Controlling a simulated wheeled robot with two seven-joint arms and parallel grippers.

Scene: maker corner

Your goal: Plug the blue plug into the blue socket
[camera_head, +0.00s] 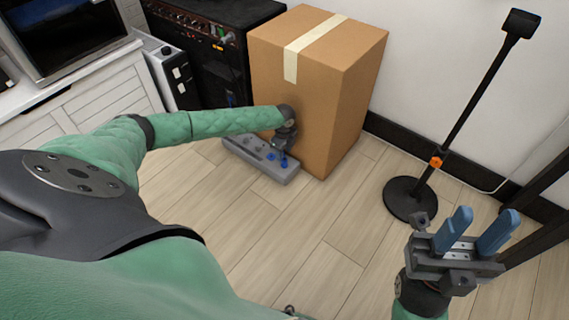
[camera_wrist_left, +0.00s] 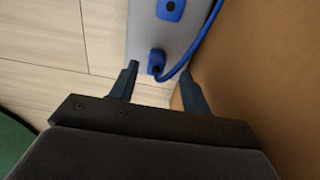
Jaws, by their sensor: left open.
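The blue plug (camera_wrist_left: 156,64) is at the near end of a grey socket strip (camera_wrist_left: 145,35) in the left wrist view, with a blue cable (camera_wrist_left: 197,48) curving up to the right. The blue socket (camera_wrist_left: 170,9), with a dark centre, is further up the strip. My left gripper (camera_wrist_left: 158,74) is open, its fingertips on either side of the plug with gaps. I cannot tell whether the plug rests on the strip or is seated in it. In the head view the strip (camera_head: 245,150) lies on the floor, partly hidden by my left arm. My right gripper (camera_head: 486,216) is open and empty.
A tall cardboard box (camera_head: 310,75) stands right beside the strip. A black amplifier (camera_head: 225,45) and a white cabinet (camera_head: 105,80) are behind and left. A black stand with a round base (camera_head: 408,200) is to the right. Floor (camera_head: 300,240) in front is clear.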

